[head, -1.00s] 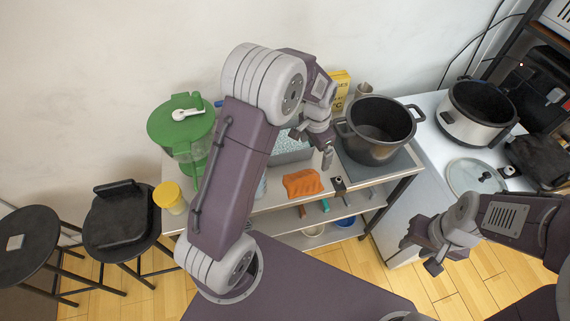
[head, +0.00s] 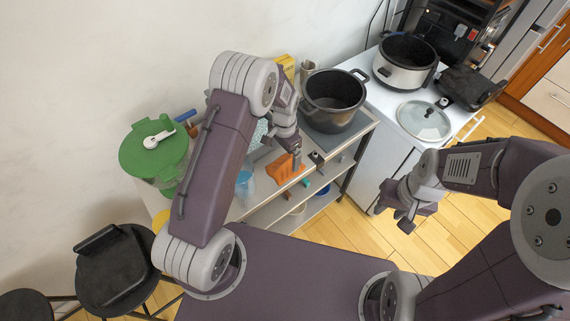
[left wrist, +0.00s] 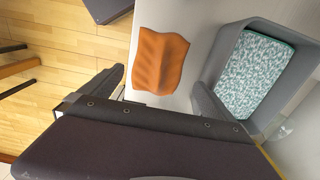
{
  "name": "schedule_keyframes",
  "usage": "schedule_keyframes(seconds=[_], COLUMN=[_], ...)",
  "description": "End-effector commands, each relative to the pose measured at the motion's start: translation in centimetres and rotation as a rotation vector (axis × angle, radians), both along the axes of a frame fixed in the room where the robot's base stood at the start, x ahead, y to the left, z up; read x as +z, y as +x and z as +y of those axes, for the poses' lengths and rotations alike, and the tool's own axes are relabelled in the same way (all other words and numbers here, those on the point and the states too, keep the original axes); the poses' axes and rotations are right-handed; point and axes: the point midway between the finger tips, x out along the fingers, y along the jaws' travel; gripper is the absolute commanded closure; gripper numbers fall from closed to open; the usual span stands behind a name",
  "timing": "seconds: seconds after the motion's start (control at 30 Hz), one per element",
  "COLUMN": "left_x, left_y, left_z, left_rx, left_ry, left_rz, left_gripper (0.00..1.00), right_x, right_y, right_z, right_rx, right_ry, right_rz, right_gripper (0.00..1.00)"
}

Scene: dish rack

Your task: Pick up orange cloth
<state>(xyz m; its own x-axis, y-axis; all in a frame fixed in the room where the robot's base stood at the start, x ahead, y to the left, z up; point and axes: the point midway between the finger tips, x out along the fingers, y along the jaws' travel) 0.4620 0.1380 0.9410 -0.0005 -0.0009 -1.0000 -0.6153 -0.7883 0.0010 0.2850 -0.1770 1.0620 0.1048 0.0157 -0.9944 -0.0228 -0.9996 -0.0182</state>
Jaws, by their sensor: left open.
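The orange cloth (head: 284,169) lies crumpled on the light tabletop near its front edge. It also shows whole in the left wrist view (left wrist: 160,62), ahead of and between the two fingers. My left gripper (head: 296,158) is open and empty, just above and beside the cloth in the head view, overlapping its right part. In the left wrist view my left gripper (left wrist: 160,92) has its fingers wide apart, one on either side of the cloth's near end. I cannot tell the exact height gap. My right gripper (head: 397,214) hangs away to the right, its fingers apart and empty.
A grey bin with a speckled teal filling (left wrist: 255,72) stands beside the cloth. A black pot (head: 333,98) stands right of the cloth, and a blue cup (head: 245,185) left of it. A green-lidded container (head: 153,148) is at the far left. A shelf lies below the tabletop.

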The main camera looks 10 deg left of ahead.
Motion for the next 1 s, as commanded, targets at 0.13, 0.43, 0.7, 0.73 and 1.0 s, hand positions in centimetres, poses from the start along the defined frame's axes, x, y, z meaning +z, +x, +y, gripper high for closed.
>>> schedule_keyframes(seconds=[0.13,0.43,0.7,0.73,1.0], left_x=[-0.6,-5.0,-5.7,-5.7,-5.7], left_y=[0.0,0.1,0.2,0.2,0.2], left_z=[0.0,-0.2,-0.2,-0.2,-0.2], left_rx=[0.0,0.001,0.001,0.001,0.001], left_ry=[-0.001,0.001,0.0,0.0,0.0], left_rz=[-0.001,0.001,-0.003,-0.003,-0.003], left_gripper=[0.0,0.0,0.0,0.03,0.58], right_x=[0.2,1.8,1.7,1.7,1.7], right_y=[0.0,0.0,0.0,0.0,0.0], right_z=[0.0,0.0,0.0,0.0,0.0], right_rx=[0.0,0.0,0.0,0.0,0.0], right_ry=[0.0,0.0,0.0,0.0,0.0], right_rz=[0.0,0.0,0.0,0.0,0.0], right_gripper=[0.64,0.64,0.64,0.64,0.64])
